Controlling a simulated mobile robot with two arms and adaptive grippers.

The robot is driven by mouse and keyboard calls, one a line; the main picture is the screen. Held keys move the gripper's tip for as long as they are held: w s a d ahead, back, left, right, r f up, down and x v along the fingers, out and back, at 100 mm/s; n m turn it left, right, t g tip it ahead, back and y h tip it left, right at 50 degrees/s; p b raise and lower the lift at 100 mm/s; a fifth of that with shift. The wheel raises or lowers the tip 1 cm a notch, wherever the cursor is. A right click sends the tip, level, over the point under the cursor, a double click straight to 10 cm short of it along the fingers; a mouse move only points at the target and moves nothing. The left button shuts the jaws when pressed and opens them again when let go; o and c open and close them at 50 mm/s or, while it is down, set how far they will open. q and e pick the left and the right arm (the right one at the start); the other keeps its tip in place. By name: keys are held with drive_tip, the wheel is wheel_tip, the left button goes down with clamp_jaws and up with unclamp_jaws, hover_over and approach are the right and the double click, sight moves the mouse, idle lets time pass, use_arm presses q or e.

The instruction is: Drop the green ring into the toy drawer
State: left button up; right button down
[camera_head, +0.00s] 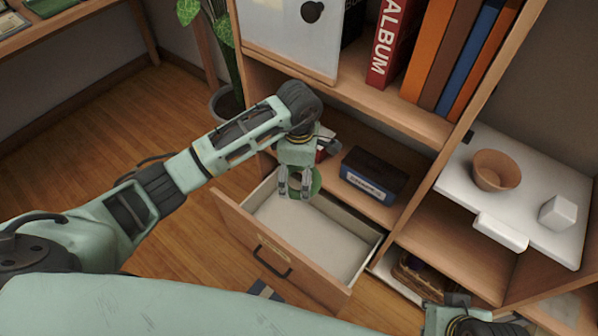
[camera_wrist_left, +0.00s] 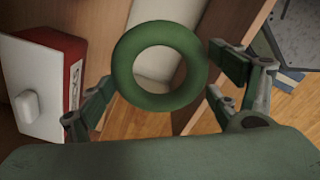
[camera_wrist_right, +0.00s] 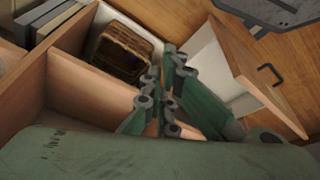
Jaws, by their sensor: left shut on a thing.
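The green ring (camera_wrist_left: 128,84) is between the fingers of my left gripper (camera_wrist_left: 160,68), which is shut on it. In the head view, the ring (camera_head: 316,183) shows partly behind the fingers of my left gripper (camera_head: 294,186). They are over the back part of the pulled-out toy drawer (camera_head: 322,238), which has a wooden front, a black handle and an empty pale floor. My right gripper (camera_wrist_right: 161,62) has its fingers close together with nothing visible between them. The drawer also shows in the right wrist view (camera_wrist_right: 262,85).
A dark labelled box (camera_head: 373,176) stands on the shelf above the drawer. A wicker basket (camera_wrist_right: 122,50) sits in the compartment beside the drawer. A bowl (camera_head: 495,171) and a white cube (camera_head: 558,212) are on the white shelf at right. Wooden floor is clear at left.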

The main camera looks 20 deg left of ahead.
use_arm(q)
drive_tip(key=shift+f+b, duration=0.6)
drive_tip(key=shift+f, duration=0.9)
use_arm(e)
drive_tip(key=w+a+t, duration=0.1)
drive_tip(key=w+t, duration=0.2)
drive_tip(key=w, duration=0.3)
drive_tip(key=shift+a+r+y, duration=0.15)
drive_tip(key=shift+a+y, duration=0.2)
drive_tip(key=shift+y, duration=0.05)
use_arm(q)
drive_tip(key=o, duration=1.1)
drive_tip(key=shift+r, duration=0.1)
wheel_tip(320, 180, up, 12)
drive_tip(key=shift+f, duration=0.1)
drive_tip(key=shift+s, duration=0.1)
use_arm(e)
drive_tip(key=shift+s, duration=0.1)
